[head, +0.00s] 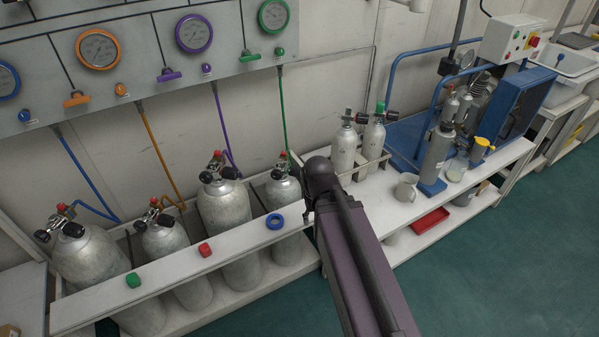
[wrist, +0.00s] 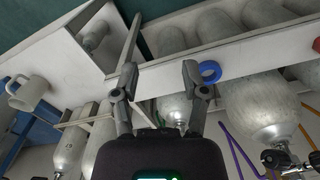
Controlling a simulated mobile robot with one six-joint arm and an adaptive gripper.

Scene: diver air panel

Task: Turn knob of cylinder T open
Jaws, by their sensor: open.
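Several grey cylinders with black valve knobs stand in a rack under the gauge panel in the head view: a far left one (head: 90,258), one on the orange hose (head: 165,238), a large one (head: 222,203) and one near the green hose (head: 283,190). I can read no letter T on any of them. My gripper (wrist: 158,75) is open and empty in the wrist view, its fingers over the white rack rail. A cylinder (wrist: 173,108) shows beyond and between the fingers; its valve is hidden by my gripper. In the head view my arm hides the gripper.
The rack's front rail (head: 170,270) carries a green cap (head: 133,280), a red cap (head: 205,250) and a blue ring (head: 275,221). Green floor is free in front.

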